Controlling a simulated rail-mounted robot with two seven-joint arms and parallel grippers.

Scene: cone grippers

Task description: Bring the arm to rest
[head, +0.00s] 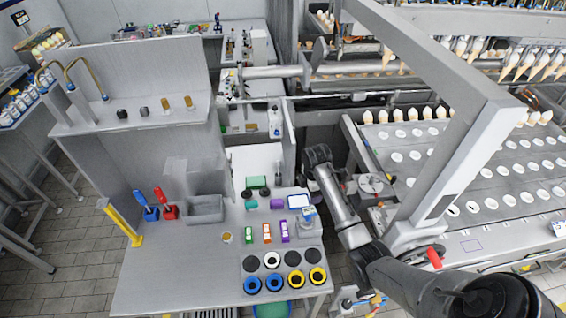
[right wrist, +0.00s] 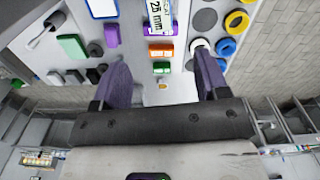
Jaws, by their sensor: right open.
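My right gripper (right wrist: 162,82) shows in the right wrist view with its two purple fingers wide apart. No object is held between them. Behind the gap, lower down, lie the bench top and a small brass-coloured round piece (right wrist: 163,86). In the head view my right arm (head: 342,205) enters from the lower right and rises along the bench's right edge to a dark joint near the bench's far right corner. I cannot make out its fingers there. My left arm and gripper are not in view.
The grey bench (head: 175,280) carries green, orange and purple blocks (head: 267,233), blue and yellow rings (head: 318,277), and a grey bin (head: 205,209). A slanted machine frame (head: 455,150) and a tray of holes (head: 480,165) stand right of the arm. The bench's front left is bare.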

